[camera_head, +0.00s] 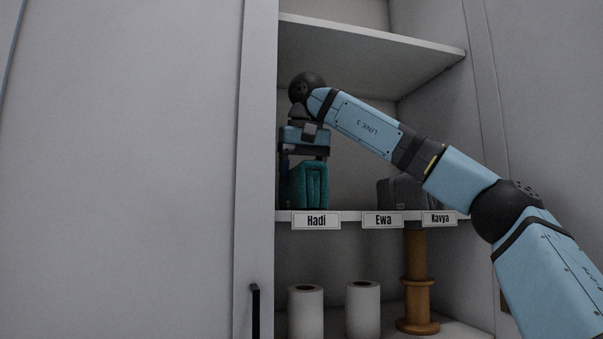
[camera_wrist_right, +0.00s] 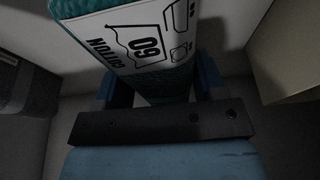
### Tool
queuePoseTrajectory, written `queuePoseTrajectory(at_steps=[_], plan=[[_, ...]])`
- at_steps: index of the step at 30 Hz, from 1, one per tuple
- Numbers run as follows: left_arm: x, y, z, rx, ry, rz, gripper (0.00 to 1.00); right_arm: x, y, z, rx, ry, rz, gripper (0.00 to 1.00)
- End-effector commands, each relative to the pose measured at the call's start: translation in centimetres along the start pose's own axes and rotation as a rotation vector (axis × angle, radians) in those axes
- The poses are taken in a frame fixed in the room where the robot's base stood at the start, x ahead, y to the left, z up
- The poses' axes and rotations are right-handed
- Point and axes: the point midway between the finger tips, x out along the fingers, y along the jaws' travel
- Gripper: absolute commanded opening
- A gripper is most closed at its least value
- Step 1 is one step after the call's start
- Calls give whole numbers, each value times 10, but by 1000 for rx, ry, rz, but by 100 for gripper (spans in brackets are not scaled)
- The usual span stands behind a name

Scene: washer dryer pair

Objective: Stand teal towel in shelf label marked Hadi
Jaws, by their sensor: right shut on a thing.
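The teal towel (camera_head: 308,185) stands upright on the middle shelf, directly behind the Hadi label (camera_head: 316,221). My right gripper (camera_head: 304,158) reaches in from above and is shut on the towel's upper part. In the right wrist view the towel (camera_wrist_right: 165,80) sits between the two blue fingers of the gripper (camera_wrist_right: 160,88), with a white printed band reading COTTON and 60 across it. Whether its base rests fully on the shelf is hard to tell. My left gripper is not in view.
A grey folded item (camera_head: 396,192) stands behind the Ewa label (camera_head: 383,220), with the Kavya label (camera_head: 439,219) to its right. A shelf board (camera_head: 370,42) lies above my wrist. Below are two white rolls (camera_head: 305,312) and a wooden stand (camera_head: 416,290). The cabinet wall (camera_head: 258,150) is close at left.

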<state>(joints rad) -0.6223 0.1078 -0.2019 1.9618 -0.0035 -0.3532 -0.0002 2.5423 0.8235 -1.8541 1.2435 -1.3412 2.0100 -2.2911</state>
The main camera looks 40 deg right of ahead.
Motion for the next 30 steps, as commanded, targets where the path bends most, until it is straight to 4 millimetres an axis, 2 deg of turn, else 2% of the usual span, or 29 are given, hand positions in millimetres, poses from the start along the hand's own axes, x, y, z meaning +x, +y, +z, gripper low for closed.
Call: queuePoseTrajectory(at_steps=[4,5,8,18,24,30], plan=[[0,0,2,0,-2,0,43,3,0,1,0,0,0,26],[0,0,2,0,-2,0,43,3,0,1,0,1,0,68],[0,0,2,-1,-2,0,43,2,0,1,0,1,0,91],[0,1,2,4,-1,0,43,3,0,1,0,-1,0,93],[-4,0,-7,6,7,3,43,-29,0,1,2,4,0,93],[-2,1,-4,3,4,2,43,-60,0,1,2,4,1,93]])
